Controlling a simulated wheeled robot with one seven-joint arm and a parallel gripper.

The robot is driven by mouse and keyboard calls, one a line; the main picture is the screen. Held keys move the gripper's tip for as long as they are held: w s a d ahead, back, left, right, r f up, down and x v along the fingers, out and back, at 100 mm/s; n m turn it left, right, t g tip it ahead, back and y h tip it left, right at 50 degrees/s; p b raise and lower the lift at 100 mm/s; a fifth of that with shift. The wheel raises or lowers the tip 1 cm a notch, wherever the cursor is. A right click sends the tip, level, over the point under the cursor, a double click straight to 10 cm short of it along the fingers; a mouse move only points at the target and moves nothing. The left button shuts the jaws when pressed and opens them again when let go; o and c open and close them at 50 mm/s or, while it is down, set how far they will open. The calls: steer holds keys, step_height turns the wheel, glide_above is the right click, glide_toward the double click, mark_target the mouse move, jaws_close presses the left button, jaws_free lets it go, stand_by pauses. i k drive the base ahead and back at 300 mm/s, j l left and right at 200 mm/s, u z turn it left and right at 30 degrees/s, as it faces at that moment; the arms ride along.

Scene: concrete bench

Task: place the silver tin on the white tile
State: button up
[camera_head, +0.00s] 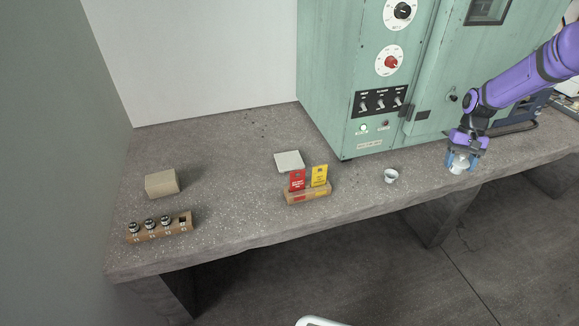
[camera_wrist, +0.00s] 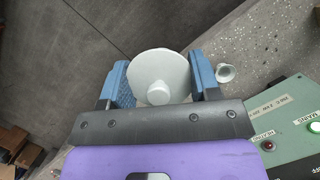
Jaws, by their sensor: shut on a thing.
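The silver tin (camera_head: 459,165) looks pale, nearly white, and is round with a small knob in the wrist view (camera_wrist: 174,68). My gripper (camera_head: 462,158) is shut on it at the right of the bench, with one blue finger on each side in the wrist view (camera_wrist: 160,80). I cannot tell whether the tin's base touches the bench. The white tile (camera_head: 289,161) lies flat and bare on the bench, well to the left of my gripper, left of the green cabinet.
A small white cup (camera_head: 391,176) stands between my gripper and a wooden holder (camera_head: 307,196) with a red and a yellow card. The green cabinet (camera_head: 375,75) rises behind. A tan block (camera_head: 161,183) and a wooden rack (camera_head: 160,229) of small dark-topped items are at left.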

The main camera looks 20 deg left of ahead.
mark_target(288, 160)
steer(key=u, duration=0.85)
steer(key=i+u, duration=0.25)
steer(key=u, duration=0.15)
steer(key=i+u, duration=0.35)
steer(key=i+l, duration=0.15)
steer(key=i, duration=0.2)
steer(key=i+l, duration=0.1)
steer(key=i, duration=0.2)
